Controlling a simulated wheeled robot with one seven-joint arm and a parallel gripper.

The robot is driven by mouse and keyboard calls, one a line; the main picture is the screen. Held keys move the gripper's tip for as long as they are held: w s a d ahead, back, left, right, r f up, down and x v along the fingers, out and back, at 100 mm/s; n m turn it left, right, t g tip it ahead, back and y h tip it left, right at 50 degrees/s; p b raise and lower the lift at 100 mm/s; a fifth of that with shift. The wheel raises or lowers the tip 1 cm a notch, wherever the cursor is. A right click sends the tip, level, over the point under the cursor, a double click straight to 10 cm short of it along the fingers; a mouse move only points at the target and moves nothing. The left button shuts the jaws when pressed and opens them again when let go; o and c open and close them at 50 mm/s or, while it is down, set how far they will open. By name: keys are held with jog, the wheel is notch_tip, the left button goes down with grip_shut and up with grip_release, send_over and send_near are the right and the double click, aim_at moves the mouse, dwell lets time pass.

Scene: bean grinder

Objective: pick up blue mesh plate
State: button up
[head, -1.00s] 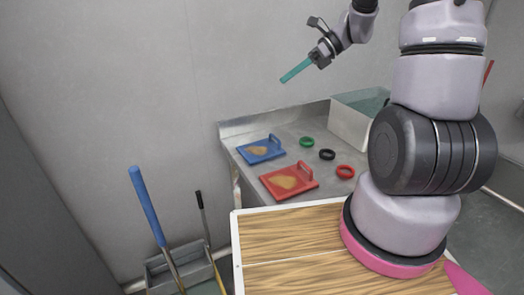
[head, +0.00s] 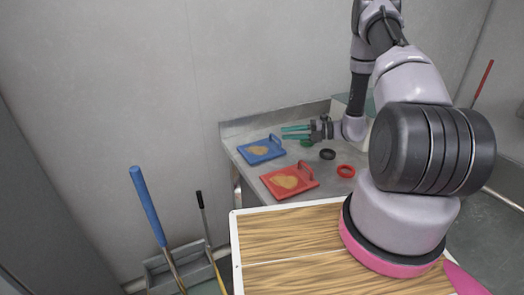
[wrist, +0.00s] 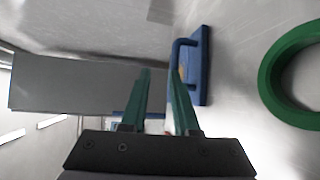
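The blue mesh plate (head: 258,151), with a tan patch in its middle and a raised handle at its right end, lies on the metal table at the back left. In the wrist view the plate (wrist: 203,62) is seen nearly edge-on, its handle just ahead of the fingers. My gripper (head: 283,133) points left, at the handle side of the plate. Its two green fingers are apart with a gap between them, and nothing is held in the wrist view (wrist: 160,85). I cannot tell whether the right finger touches the handle.
A red plate (head: 287,181) lies in front of the blue one. A green ring (wrist: 285,75), a black ring (head: 327,154) and a red ring (head: 346,171) lie to the right. A wall stands behind the metal table (head: 235,133).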

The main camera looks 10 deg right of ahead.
aim_at(269, 145)
jog(key=shift+f, duration=0.95)
jog(key=shift+w+a+f, duration=0.1)
jog(key=shift+a+f, duration=0.1)
jog(key=shift+f, duration=0.1)
jog(key=shift+x, duration=3.55)
jog(key=shift+r, duration=0.1)
grip_shut()
